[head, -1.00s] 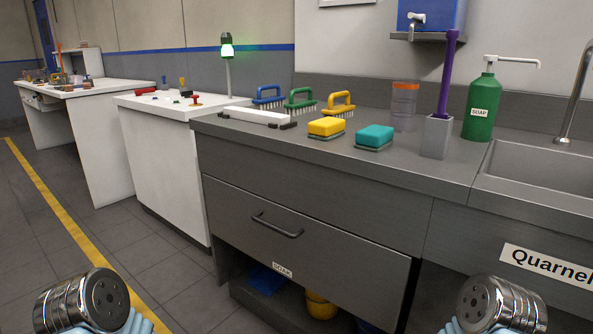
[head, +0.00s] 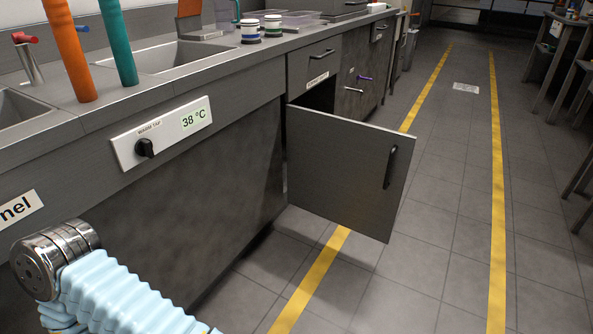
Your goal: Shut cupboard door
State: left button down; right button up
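The grey cupboard door (head: 335,170) stands wide open, swung out over the floor on its left-side hinge. Its black upright handle (head: 390,167) is near the free edge at the right. The dark cupboard opening (head: 318,97) shows above and behind the door; most of the inside is hidden. A bluish sleeved arm of mine comes in at the lower left, well short of the door. Neither gripper's fingers show in the head view.
The sink counter with a warm tap panel (head: 161,133) runs along the left. Drawers (head: 352,90) lie beyond the cupboard. Yellow floor lines (head: 497,180) mark a clear aisle on the right, with tables (head: 560,50) at the far right edge.

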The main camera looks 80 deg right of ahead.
aim_at(348, 173)
jog(key=z, duration=3.15)
